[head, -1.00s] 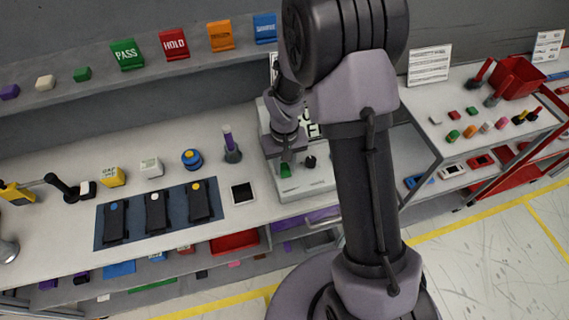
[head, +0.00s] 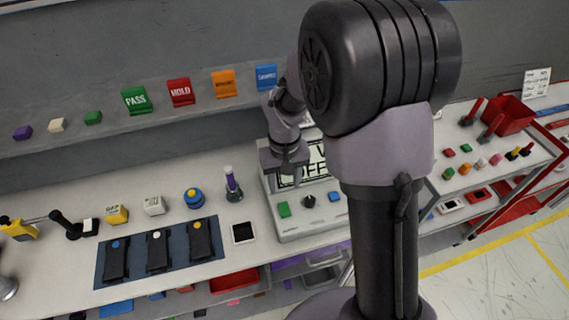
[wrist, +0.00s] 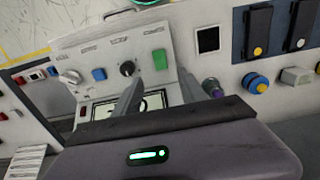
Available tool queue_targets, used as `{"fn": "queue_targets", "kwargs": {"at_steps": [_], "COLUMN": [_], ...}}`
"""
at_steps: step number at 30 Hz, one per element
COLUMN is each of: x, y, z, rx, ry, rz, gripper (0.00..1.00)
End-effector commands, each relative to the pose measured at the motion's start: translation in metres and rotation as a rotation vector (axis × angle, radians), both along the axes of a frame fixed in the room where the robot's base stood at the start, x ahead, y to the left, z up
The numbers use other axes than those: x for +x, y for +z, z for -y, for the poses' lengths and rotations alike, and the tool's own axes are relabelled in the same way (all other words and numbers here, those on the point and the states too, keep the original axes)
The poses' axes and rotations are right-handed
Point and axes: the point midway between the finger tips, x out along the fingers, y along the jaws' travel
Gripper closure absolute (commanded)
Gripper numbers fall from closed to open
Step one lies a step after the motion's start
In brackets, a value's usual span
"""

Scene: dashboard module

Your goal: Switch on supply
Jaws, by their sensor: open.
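The supply (head: 300,232) is a pale grey unit on the bench, with a green button (head: 284,209), a black knob (head: 309,201) and a blue button (head: 334,197) on its sloped front. Its display (head: 318,163) is partly hidden by my arm; the letters that show appear to read "OFF". My gripper (head: 286,165) is in front of the display, behind and above the green button, apart from the buttons. In the wrist view my open, empty gripper (wrist: 161,88) has its fingers spread over the display, with the green button (wrist: 160,59) beyond the fingertips.
Label blocks stand on the shelf behind.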

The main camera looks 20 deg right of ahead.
Motion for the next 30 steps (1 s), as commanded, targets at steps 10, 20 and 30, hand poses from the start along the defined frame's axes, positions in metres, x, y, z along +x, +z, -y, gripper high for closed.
{"fn": "queue_targets", "kwargs": {"at_steps": [10,20,30], "x": [0.000,0.000,-0.012], "y": [0.064,0.061,0.050], "z": [0.000,0.000,0.001], "rx": [0.000,0.000,0.000], "ry": [0.001,0.000,0.000], "rz": [0.000,0.001,-0.002], "gripper": [0.51,0.51,0.51]}}
